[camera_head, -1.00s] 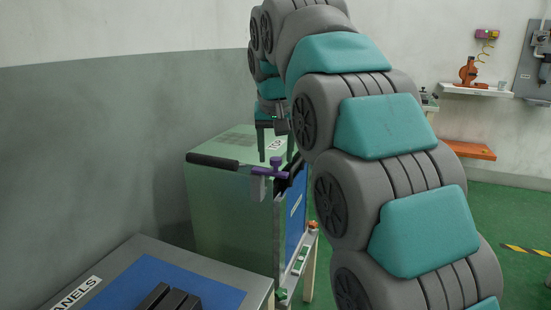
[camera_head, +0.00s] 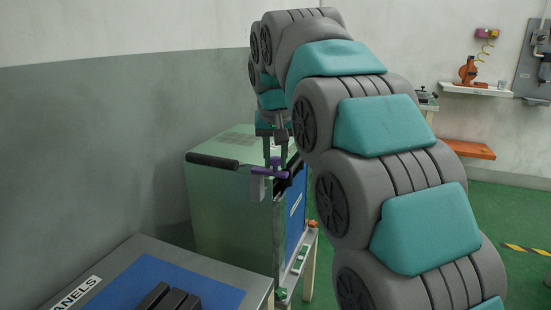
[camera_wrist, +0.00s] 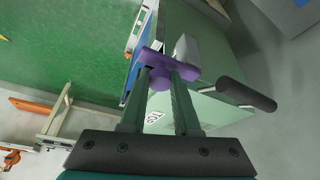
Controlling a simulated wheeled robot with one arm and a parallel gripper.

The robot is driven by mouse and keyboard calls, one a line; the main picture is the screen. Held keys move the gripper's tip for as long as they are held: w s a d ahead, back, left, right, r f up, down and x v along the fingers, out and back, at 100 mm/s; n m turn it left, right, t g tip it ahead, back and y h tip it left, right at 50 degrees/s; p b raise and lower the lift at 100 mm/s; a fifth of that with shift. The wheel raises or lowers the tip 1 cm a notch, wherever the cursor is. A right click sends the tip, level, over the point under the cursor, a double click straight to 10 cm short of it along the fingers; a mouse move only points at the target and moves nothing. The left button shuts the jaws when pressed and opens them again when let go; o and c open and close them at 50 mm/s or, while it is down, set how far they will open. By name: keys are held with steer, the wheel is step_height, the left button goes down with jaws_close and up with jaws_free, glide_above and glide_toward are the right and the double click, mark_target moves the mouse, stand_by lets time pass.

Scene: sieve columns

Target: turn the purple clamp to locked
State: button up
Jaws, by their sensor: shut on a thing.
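The purple clamp (camera_head: 262,171) sits at the top front edge of the green cabinet (camera_head: 225,220). A black handle (camera_head: 212,161) sticks out from its left side in the head view. My gripper (camera_head: 275,160) points down from above at the clamp. In the wrist view the two fingers of my gripper (camera_wrist: 160,78) are at the purple clamp (camera_wrist: 163,66), closed on its purple part. A grey block (camera_wrist: 187,50) is beside the clamp there, and the black handle (camera_wrist: 245,94) extends to the right. The fingertips are partly hidden by the purple part.
A table with a blue mat (camera_head: 150,280) and dark blocks stands at the front left. A grey wall rises behind the cabinet. An orange shelf (camera_head: 468,149) and a white shelf (camera_head: 475,90) hang on the far right wall. Green floor is open at right.

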jaws_close()
stand_by(0.6)
